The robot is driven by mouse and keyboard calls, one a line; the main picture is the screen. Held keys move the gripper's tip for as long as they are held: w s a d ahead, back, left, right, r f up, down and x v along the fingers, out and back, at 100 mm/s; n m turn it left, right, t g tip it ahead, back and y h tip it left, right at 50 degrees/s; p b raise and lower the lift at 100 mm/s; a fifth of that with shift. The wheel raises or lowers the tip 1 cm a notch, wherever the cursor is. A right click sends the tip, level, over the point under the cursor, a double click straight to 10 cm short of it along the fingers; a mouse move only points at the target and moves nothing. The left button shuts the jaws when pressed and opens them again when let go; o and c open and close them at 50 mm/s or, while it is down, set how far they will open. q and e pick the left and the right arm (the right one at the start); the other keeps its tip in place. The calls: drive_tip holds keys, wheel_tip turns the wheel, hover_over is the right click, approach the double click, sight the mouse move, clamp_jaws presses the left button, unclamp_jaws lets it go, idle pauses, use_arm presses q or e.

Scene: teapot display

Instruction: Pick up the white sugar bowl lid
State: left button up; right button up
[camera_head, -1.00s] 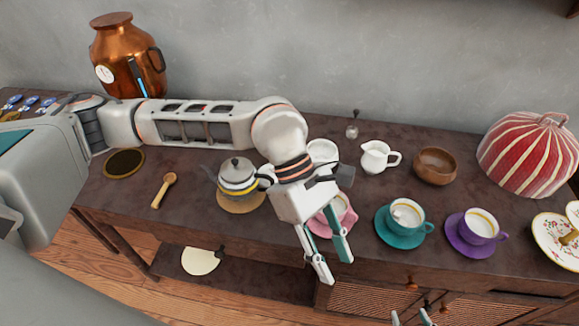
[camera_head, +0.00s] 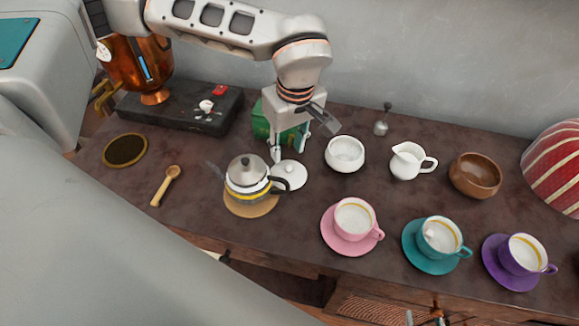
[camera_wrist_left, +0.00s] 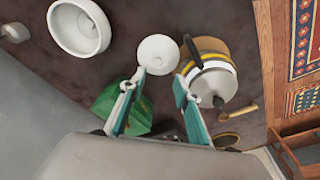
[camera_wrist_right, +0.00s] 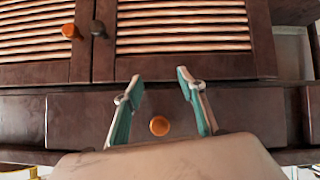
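The white sugar bowl lid (camera_head: 290,175) lies on the dark table beside the teapot. The left wrist view shows it as a white disc (camera_wrist_left: 158,55) with a small knob. My left gripper (camera_head: 289,152) is above the table behind the lid, pointing down. It is open and empty; in the left wrist view its fingertips (camera_wrist_left: 160,78) are spread near the lid's edge. The white sugar bowl (camera_head: 345,143) stands uncovered to the right. My right gripper (camera_wrist_right: 158,80) is open and empty, low in front of a drawer; only its tip shows in the head view.
The teapot (camera_head: 246,170) stands close to the lid, its dark handle toward it. A green box (camera_head: 262,122) is behind the left gripper. A white creamer (camera_head: 408,160), wooden bowl (camera_head: 475,175) and pink cup (camera_head: 354,218) are to the right.

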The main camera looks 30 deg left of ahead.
sight(288, 167)
use_arm(q)
wheel_tip(288, 167, down, 3)
drive_tip(key=shift+r, duration=0.2)
drive_tip(key=f, duration=0.2)
drive_tip(key=f+b, duration=0.1)
drive_tip(key=f, duration=0.1)
drive_tip(key=shift+w, duration=0.3)
drive_tip(key=shift+w+a+f, duration=0.1)
drive_tip(key=shift+f, duration=0.4)
drive_tip(key=shift+r, duration=0.1)
drive_tip(key=shift+c, duration=0.3)
clamp_jaws()
